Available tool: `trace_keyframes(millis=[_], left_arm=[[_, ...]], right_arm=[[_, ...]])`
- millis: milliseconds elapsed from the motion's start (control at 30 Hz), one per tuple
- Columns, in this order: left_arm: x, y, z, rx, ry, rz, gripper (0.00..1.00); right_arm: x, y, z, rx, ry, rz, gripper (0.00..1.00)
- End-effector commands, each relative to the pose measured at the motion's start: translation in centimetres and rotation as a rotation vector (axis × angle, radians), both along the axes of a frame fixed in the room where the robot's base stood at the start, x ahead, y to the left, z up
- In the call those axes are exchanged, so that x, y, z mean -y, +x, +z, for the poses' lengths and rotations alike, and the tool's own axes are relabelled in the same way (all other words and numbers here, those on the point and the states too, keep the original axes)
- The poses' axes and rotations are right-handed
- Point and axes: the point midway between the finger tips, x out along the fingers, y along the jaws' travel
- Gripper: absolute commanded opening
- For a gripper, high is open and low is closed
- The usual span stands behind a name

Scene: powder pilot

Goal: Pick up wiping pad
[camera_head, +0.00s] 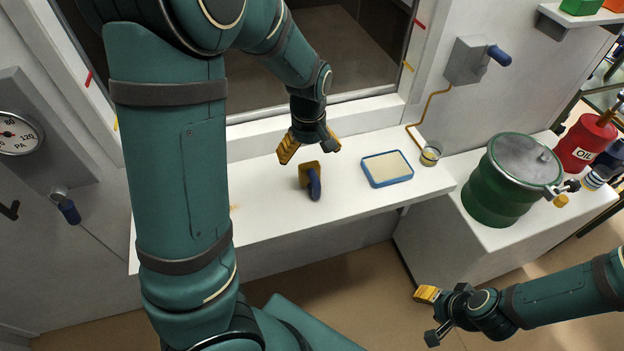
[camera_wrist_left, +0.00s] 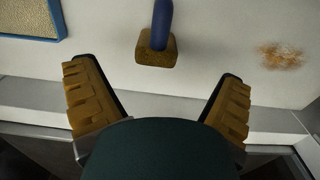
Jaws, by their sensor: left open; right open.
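The wiping pad (camera_head: 309,175) is a yellow-brown sponge block with a blue handle (camera_head: 314,188), lying on the white shelf. In the left wrist view the pad (camera_wrist_left: 156,48) is ahead, beyond the fingertips and roughly centred between them, with its handle pointing away. My left gripper (camera_head: 308,150) is open and empty, above the shelf just behind the pad and not touching it. It shows at the bottom of the left wrist view (camera_wrist_left: 158,95). My right gripper (camera_head: 428,316) is open and empty at the lower right, over the floor in front of the shelf.
A green drum (camera_head: 500,195) and a red oil can (camera_head: 584,142) are further right. A brown stain (camera_wrist_left: 282,56) marks the shelf. The window frame (camera_head: 350,108) borders the shelf's back.

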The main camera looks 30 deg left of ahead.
Motion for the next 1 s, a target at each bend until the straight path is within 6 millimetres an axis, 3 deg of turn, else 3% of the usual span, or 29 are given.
trace_keyframes(millis=[100,333,600,933,967,1000], left_arm=[[0.0,0.0,-1.7,-0.002,0.001,-0.001,0.95],[0.1,-0.1,-3.1,-0.003,0.0,0.0,0.95],[0.3,0.0,-6.9,-0.002,0.001,0.0,0.95],[0.3,0.0,-7.4,0.001,-0.001,-0.001,0.95],[0.3,0.0,-7.4,0.001,-0.001,-0.001,0.89],[0.3,0.0,-7.4,0.001,-0.001,-0.001,0.75]], right_arm=[[0.0,0.0,-0.6,0.001,-0.001,0.0,0.47],[0.0,0.1,-0.9,0.001,-0.002,-0.001,0.47],[-0.1,0.0,-2.1,-0.002,-0.003,0.002,0.47],[-0.1,-0.1,-2.1,-0.004,-0.002,0.004,0.47],[-0.1,-0.1,-2.1,-0.004,-0.002,0.004,0.47],[-0.1,-0.1,-2.1,-0.004,-0.002,0.004,0.47]])
